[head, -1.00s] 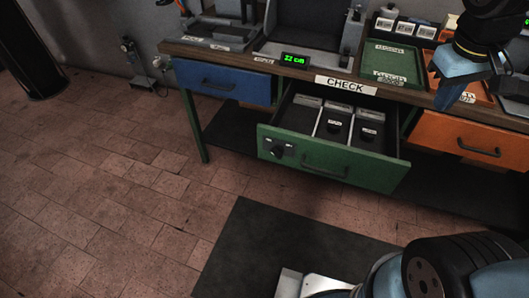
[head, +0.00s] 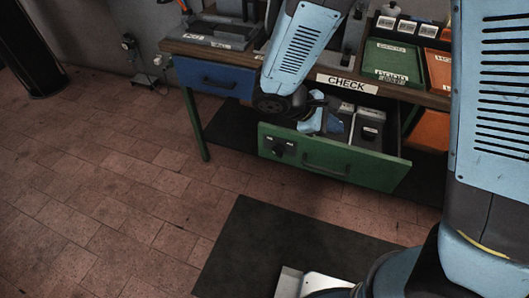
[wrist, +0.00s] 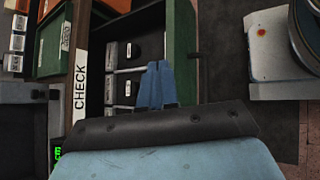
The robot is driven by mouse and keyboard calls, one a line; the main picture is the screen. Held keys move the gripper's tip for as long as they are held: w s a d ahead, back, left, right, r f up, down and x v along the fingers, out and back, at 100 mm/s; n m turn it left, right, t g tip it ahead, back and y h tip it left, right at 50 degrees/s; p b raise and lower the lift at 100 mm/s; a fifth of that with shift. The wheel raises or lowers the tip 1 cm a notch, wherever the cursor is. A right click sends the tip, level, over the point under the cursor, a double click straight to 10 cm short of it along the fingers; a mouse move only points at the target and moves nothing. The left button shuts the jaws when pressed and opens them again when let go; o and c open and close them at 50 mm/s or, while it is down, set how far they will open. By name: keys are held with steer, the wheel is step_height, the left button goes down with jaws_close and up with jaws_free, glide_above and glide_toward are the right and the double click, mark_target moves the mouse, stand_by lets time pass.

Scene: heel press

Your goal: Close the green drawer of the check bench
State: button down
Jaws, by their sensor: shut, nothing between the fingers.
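The green drawer (head: 352,166) of the check bench stands pulled out, its front well forward of the bench edge. It has a dark handle and a black knob at its left end. Inside are compartments with dark labelled items; the wrist view shows the drawer's green front (wrist: 183,45) on the right. My gripper (head: 335,124) is shut and empty. In the wrist view its blue fingers (wrist: 158,68) overlap the drawer's interior just behind the front panel. I cannot tell whether they touch the drawer. My arm hides the drawer's left rear part.
A closed blue drawer (head: 213,77) is on the left and an orange drawer (head: 430,131) on the right, partly hidden by my arm. The floor before the bench is clear, with a dark mat (head: 260,235).

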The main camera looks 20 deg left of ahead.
steer(key=s+a+f+n+t, duration=0.5)
steer(key=a+f+n+t, duration=0.2)
steer(key=a+f+n, duration=0.3)
steer(key=n+t+y, duration=0.6)
steer(key=n+y, duration=0.2)
glide_toward(268, 145)
steer(key=w, duration=0.7)
steer(key=shift+d+f, duration=0.1)
steer(key=shift+f, duration=0.1)
steer(key=shift+d, duration=0.1)
